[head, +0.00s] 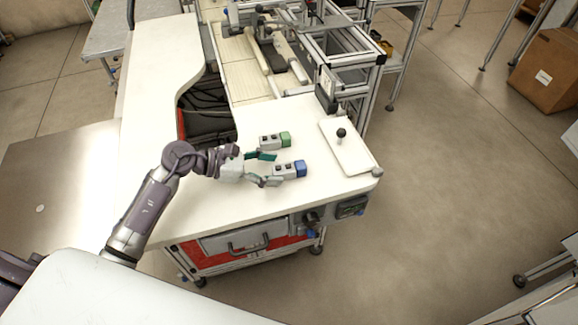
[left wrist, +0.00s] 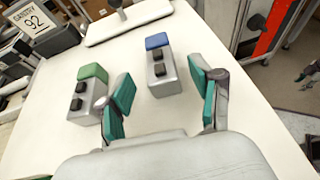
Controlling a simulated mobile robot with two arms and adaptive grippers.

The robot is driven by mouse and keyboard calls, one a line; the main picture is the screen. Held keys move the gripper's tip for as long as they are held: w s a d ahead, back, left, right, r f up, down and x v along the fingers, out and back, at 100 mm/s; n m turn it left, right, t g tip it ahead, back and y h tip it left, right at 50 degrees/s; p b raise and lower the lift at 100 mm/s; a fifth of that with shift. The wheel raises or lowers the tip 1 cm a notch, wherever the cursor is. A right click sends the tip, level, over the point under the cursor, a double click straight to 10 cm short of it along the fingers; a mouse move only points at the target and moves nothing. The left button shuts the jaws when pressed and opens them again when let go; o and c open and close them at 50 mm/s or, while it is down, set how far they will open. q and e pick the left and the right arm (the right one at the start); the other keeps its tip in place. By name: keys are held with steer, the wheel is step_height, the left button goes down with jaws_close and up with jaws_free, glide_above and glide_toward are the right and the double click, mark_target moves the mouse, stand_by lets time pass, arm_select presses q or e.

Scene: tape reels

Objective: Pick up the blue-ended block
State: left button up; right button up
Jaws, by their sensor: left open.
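The blue-ended block (head: 288,171) is a grey block with dark buttons on top and a blue end, lying on the white table. In the left wrist view the blue-ended block (left wrist: 164,72) appears between the fingertips, with its blue end pointing away. My left gripper (head: 270,168) is open and empty at the block's grey end; it also shows in the left wrist view (left wrist: 160,75). I cannot tell its exact height above the table. My right gripper is not in view.
A similar green-ended block (head: 273,141) lies beside it, close to my left finger in the left wrist view (left wrist: 88,95). A white tray (head: 352,155) with a black knob lies to the right. A metal-framed machine (head: 330,60) stands behind. The table's front left is bare.

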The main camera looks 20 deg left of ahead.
mark_target(288, 167)
arm_select(q)
steer(key=d, duration=0.1)
steer(key=w+d+p, duration=0.1)
steer(key=d+p, duration=0.1)
steer(key=shift+w+d+f, duration=0.2)
steer(key=shift+w+d, duration=0.05)
steer(key=shift+w, duration=0.1)
steer(key=shift+w+d+f, duration=0.2)
steer(key=shift+d+f, duration=0.1)
steer(key=shift+d, duration=0.05)
steer(key=shift+a, duration=0.1)
steer(key=shift+c, duration=1.1)
jaws_close()
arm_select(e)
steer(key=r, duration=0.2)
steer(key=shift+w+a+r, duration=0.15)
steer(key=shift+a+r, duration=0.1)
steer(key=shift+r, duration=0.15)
